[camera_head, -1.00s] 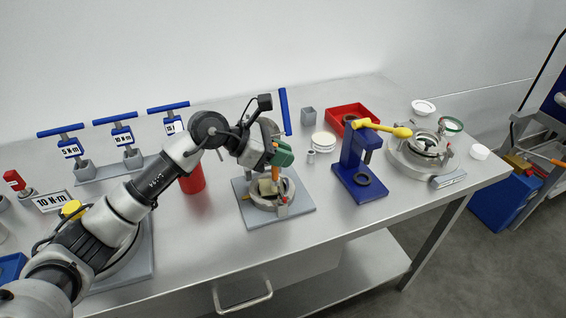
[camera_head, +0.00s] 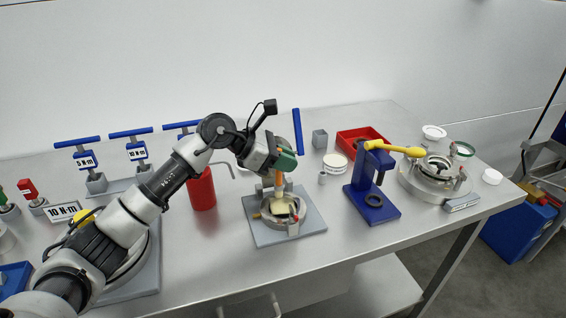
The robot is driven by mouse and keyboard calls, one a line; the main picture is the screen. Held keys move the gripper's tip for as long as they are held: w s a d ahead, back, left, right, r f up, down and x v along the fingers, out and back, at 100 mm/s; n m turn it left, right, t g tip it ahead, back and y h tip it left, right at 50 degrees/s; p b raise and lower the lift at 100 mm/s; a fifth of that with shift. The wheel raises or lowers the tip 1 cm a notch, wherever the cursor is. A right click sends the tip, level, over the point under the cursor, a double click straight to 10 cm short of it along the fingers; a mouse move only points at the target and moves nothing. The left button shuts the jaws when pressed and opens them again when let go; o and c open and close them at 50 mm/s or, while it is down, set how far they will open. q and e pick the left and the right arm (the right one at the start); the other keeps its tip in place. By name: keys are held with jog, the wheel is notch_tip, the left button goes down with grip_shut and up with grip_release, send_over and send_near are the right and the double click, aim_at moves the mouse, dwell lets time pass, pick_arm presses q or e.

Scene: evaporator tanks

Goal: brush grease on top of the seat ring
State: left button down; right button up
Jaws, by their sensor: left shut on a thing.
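My left gripper (camera_head: 285,160), with green fingers, is shut on a brush (camera_head: 279,178) with an orange handle. The brush points down, and its pale bristles are over the metal ring fixture (camera_head: 284,224) on a grey plate (camera_head: 261,231). The seat ring seems to be the round part in this fixture; it is small and partly hidden by the brush. I cannot tell whether the bristles touch it. No grease can be made out. My right gripper is not in view.
A blue press (camera_head: 366,180) with a yellow lever stands right of the plate, and a round metal flange (camera_head: 408,185) beyond it. A red cylinder (camera_head: 202,188) stands close to the left. Behind are a red tray (camera_head: 351,136) and white discs (camera_head: 335,161). The front table edge is clear.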

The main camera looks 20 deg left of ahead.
pick_arm(q)
jog(key=shift+d+r, duration=0.15)
jog(key=shift+d, duration=0.15)
jog(key=r+p, duration=0.1)
jog(key=w+r+p, duration=0.1)
jog(key=r, duration=0.1)
jog(key=r+p, duration=0.1)
jog(key=r, duration=0.1)
jog(key=shift+w+d, duration=0.15)
jog(key=shift+w, duration=0.1)
notch_tip(320, 180, up, 3)
jog(key=shift+f+p, duration=0.1)
jog(key=shift+p, duration=0.75)
